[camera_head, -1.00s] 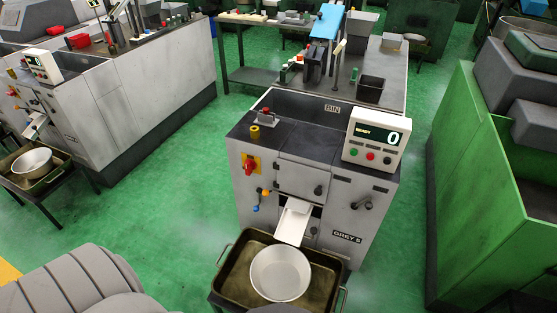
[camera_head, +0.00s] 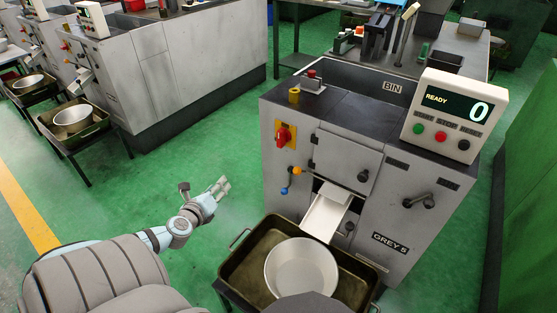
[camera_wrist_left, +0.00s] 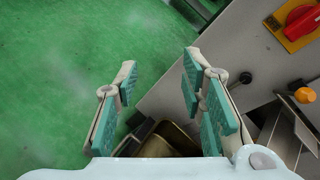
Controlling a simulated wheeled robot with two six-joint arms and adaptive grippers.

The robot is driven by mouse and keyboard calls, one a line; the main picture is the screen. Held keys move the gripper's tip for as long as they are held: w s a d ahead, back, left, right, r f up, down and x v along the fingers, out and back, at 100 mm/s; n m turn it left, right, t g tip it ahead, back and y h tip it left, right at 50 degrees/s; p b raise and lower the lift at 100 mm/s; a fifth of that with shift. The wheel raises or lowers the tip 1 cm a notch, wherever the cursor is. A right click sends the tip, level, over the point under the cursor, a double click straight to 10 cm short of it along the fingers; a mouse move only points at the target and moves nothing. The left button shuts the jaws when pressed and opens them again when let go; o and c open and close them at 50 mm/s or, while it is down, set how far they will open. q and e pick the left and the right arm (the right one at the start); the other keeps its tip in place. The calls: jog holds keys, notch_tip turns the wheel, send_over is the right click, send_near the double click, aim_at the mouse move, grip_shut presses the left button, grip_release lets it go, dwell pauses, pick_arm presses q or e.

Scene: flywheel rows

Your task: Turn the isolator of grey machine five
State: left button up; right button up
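Grey machine five (camera_head: 340,170) stands at the centre right, labelled GREY 5. Its isolator (camera_head: 284,135) is a red rotary handle on a yellow plate, on the upper left of the front face. It also shows at the upper right of the left wrist view (camera_wrist_left: 301,19). The handle's exact angle is hard to read. My left gripper (camera_head: 221,187) is open and empty, over the green floor to the left of the machine and lower in the picture than the isolator. Its spread fingers (camera_wrist_left: 160,88) have teal pads and touch nothing. My right gripper is not in view.
The display (camera_head: 454,108) reads READY and 0. A tray (camera_head: 237,270) with a round pan (camera_head: 301,267) stands before the machine, under a white chute (camera_head: 327,213). Orange and blue knobs (camera_head: 291,180) sit below the isolator. Green floor (camera_head: 190,150) is clear to the left.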

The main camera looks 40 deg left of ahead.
pick_arm(q)
jog(key=w+d+r+m+t+h+b, duration=0.2)
jog(key=w+d+r+m+t, duration=0.15)
jog(key=w+m, duration=0.2)
jog(key=m+t+h+b, duration=0.2)
jog(key=m, duration=0.3)
send_near(279, 143)
jog(key=shift+h, duration=0.4)
jog(key=w, duration=0.3)
jog(key=w+a, duration=0.1)
jog(key=w, duration=0.5)
jog(key=shift+w+a+r, duration=0.1)
jog(key=shift+w+a, duration=0.15)
jog(key=shift+w, duration=0.5)
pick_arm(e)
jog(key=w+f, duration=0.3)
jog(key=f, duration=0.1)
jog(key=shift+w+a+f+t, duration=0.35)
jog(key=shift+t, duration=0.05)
pick_arm(q)
grip_shut()
